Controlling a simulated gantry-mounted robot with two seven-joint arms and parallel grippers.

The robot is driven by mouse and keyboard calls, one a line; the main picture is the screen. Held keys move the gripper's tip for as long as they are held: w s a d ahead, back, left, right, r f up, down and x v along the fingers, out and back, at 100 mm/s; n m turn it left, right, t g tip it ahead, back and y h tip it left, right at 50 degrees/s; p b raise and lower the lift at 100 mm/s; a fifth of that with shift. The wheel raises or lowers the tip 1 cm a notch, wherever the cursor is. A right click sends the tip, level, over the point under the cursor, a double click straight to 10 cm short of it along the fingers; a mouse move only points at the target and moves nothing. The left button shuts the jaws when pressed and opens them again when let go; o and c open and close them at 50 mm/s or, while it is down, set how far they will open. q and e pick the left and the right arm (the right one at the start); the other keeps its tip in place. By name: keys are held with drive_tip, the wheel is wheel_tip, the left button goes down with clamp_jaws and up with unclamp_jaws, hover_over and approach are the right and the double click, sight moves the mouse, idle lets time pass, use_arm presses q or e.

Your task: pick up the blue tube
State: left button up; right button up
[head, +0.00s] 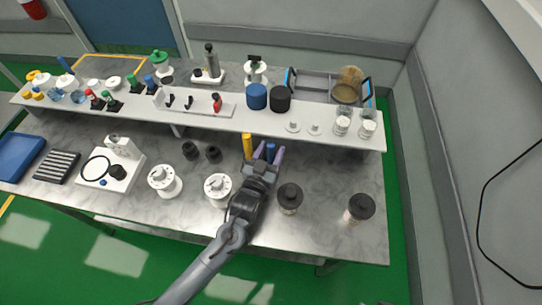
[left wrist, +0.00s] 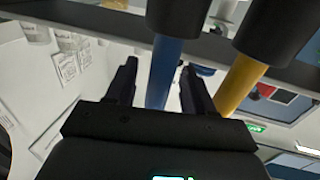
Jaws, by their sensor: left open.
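The blue tube (head: 270,151) stands near the back of the steel table, just in front of the white shelf. My left gripper (head: 268,155) is at it, with a finger on either side. In the left wrist view the blue tube (left wrist: 165,65) runs between the two open fingers of the left gripper (left wrist: 159,72), with a visible gap to each finger. Its upper end in that picture goes into a dark cylindrical part. A yellow tube (head: 247,145) stands just left of it in the head view; in the left wrist view the yellow tube (left wrist: 238,82) is outside the right finger. My right gripper is not in view.
The white shelf (head: 225,115) runs behind the tubes and bears a blue jar (head: 256,96) and a black jar (head: 280,99). Black-topped jars (head: 290,195) (head: 361,207) stand to the right; a white round device (head: 218,187) stands left of my arm. Table between is clear.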

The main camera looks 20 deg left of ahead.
use_arm(q)
drive_tip(key=shift+w, duration=0.15)
drive_tip(key=shift+c, duration=0.6)
clamp_jaws()
drive_tip(key=shift+r, duration=0.1)
